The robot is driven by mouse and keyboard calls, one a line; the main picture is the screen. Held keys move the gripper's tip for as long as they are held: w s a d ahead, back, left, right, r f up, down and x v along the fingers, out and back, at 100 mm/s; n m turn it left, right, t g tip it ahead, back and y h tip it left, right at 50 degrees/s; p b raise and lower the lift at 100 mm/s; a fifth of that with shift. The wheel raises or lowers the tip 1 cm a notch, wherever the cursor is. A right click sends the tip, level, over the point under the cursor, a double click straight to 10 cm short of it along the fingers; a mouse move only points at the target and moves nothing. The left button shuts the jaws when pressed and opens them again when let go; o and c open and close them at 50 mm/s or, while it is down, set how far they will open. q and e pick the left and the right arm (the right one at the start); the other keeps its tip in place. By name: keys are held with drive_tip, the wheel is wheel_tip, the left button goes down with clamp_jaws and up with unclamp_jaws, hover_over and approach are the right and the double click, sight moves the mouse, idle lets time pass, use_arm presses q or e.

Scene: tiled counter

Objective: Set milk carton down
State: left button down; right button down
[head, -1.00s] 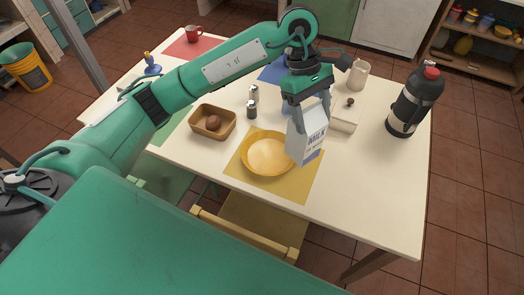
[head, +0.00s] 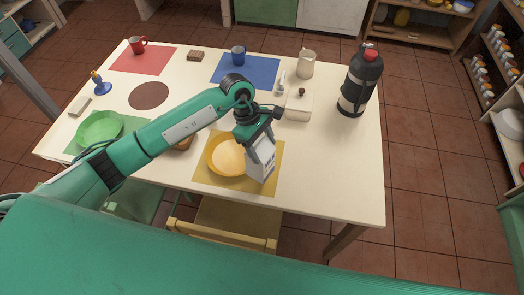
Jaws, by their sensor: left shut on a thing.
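The white and grey milk carton (head: 262,162) is in the grip of my left gripper (head: 256,138), whose jaws are shut on its upper part. The carton is slightly tilted in the picture, over the right part of the yellow mat (head: 232,188), just right of the yellow bowl (head: 225,157). I cannot tell whether its base touches the mat. The bowl holds a pale yellow filling. My right gripper is not in view.
A butter dish (head: 298,107) with a dark knob, a cream pitcher (head: 306,64) and a black flask (head: 360,82) stand behind and right. My arm partly hides a brown basket (head: 184,144). The table's front right is clear.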

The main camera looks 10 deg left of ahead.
use_arm(q)
drive_tip(key=shift+f+p, duration=0.65)
drive_tip(key=shift+f, duration=1.55)
drive_tip(key=shift+f, duration=0.15)
drive_tip(key=c, duration=0.7)
unclamp_jaws()
drive_tip(key=o, duration=0.4)
